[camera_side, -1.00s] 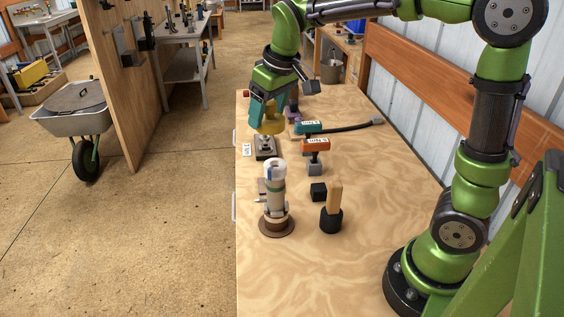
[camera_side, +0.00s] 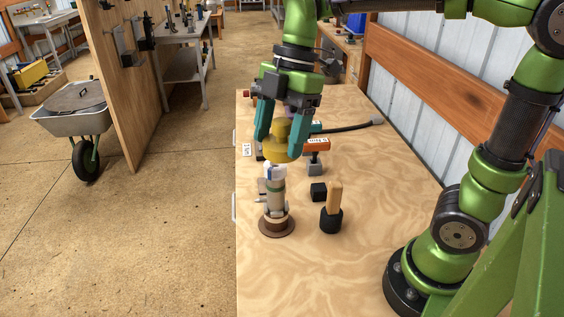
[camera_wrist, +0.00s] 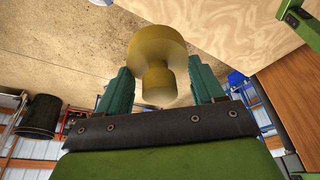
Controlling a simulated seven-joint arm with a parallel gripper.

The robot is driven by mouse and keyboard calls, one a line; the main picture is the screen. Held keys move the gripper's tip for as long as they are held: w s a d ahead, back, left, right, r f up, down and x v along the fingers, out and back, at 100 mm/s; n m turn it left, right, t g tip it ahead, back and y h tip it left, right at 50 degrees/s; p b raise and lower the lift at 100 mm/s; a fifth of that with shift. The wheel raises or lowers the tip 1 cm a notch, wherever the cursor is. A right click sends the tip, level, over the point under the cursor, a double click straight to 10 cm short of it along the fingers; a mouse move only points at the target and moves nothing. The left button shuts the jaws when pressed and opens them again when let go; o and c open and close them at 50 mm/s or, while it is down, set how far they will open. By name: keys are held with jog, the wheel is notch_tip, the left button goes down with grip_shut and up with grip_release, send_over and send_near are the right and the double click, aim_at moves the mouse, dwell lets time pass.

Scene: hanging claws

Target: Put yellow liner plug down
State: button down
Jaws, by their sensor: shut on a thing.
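My gripper (camera_side: 281,135) is shut on the yellow liner plug (camera_side: 277,151), with its teal fingers on either side of it. The plug's wide part faces down and its narrower stem points up. It is held in the air above the table, just above and behind the white and grey cylinder assembly (camera_side: 276,192) in the side view. I cannot tell whether they touch. In the wrist view the plug (camera_wrist: 156,54) sits between the fingers (camera_wrist: 157,90), wide part away from the palm. The assembly stands upright on a round brown base (camera_side: 277,228).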

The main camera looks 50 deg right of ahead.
jog(key=s+a+n+g, duration=0.2)
jog(key=s+a+n, duration=0.1)
jog(key=s+n, duration=0.15)
jog(key=shift+n, duration=0.25)
jog(key=f, duration=1.8)
jog(key=w+f, duration=0.1)
jog(key=f, duration=0.8)
jog(key=shift+d, duration=0.3)
jog(key=shift+c, duration=0.7)
grip_release()
jog(key=shift+f, duration=0.1)
